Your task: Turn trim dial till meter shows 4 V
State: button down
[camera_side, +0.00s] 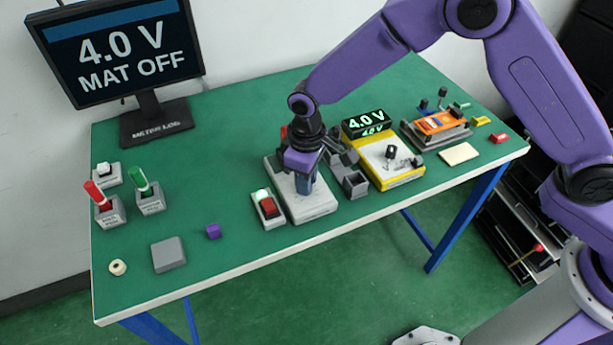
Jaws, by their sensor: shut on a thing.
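My gripper (304,188) points down over a pale grey box (312,208) near the middle of the table. Its fingers are shut on the trim dial, which they hide. The yellow meter (400,178) stands to the right of the box. Its green display (366,122) reads 4.0 V. A black knob (391,152) sits on the meter's white face. The monitor (120,50) at the back left reads "4.0 V" and "MAT OFF".
A red rocker switch (268,208) with a lit lamp is just left of the box. A dark grey bracket (350,178) stands between box and meter. Red (97,195) and green (140,185) levers stand at left. An orange device (437,123) is at right.

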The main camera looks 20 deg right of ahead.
jog(key=c, duration=0.9)
grip_release()
notch_tip(320, 180, up, 18)
jog(key=shift+f, duration=0.25)
jog(key=s+d+n, duration=0.1)
jog(key=s+d, duration=0.8)
jog(key=s+d+f+n, duration=0.1)
jog(key=s+d, duration=0.8)
jog(key=s+d+n, duration=0.2)
jog(key=s+d, duration=0.7)
jog(key=d, duration=0.1)
jog(key=shift+f, duration=0.4)
